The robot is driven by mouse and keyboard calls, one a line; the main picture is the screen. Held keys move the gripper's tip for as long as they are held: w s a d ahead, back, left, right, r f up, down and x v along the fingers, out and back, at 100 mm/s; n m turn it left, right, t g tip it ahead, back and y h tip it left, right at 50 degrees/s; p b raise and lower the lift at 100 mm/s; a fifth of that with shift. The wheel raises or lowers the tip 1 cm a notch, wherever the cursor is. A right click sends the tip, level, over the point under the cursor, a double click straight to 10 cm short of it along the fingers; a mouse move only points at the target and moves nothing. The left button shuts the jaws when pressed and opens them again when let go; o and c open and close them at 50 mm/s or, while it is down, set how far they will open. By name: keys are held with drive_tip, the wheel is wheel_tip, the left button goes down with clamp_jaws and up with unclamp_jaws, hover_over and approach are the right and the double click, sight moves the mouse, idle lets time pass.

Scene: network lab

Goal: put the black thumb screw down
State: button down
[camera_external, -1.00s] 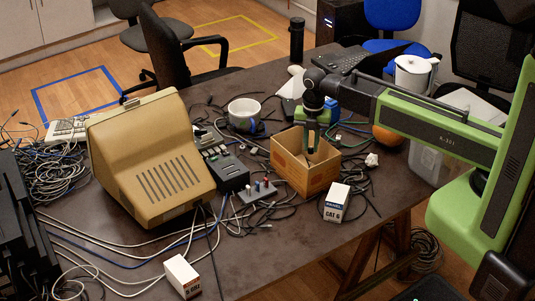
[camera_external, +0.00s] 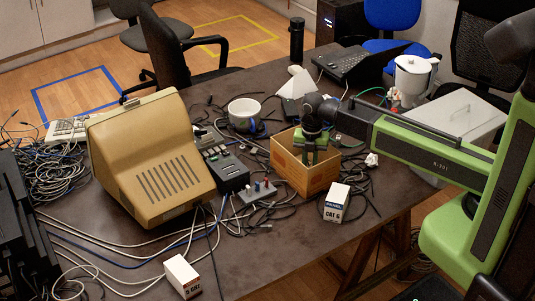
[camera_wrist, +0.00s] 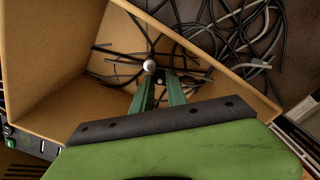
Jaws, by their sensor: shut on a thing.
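My gripper (camera_external: 311,158) reaches down into the open cardboard box (camera_external: 300,182) on the table. In the wrist view its two green fingers (camera_wrist: 163,85) come close together at their tips inside the box, whose tan wall (camera_wrist: 45,60) is at the left. The black thumb screw (camera_wrist: 161,77) is a small dark piece at the fingertips, hard to make out; the fingers are shut on it. A pale round knob (camera_wrist: 149,66) shows just beyond the tips among black cables. In the outside view the box wall hides the fingertips and the screw.
A white CAT 6 box (camera_external: 337,203) stands just in front of the cardboard box. A black switch box (camera_external: 228,172) and a small grey panel with knobs (camera_external: 257,193) are to its left, with loose cables around. A tan monitor (camera_external: 150,160) stands further left. The front table area is partly clear.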

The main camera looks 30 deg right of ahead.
drive_tip(key=shift+f+b, duration=0.4)
drive_tip(key=shift+f, duration=0.1)
drive_tip(key=c, duration=1.3)
unclamp_jaws()
drive_tip(key=shift+r, duration=0.1)
wheel_tip(320, 180, up, 13)
drive_tip(key=p, duration=1.3)
drive_tip(key=shift+r, duration=0.1)
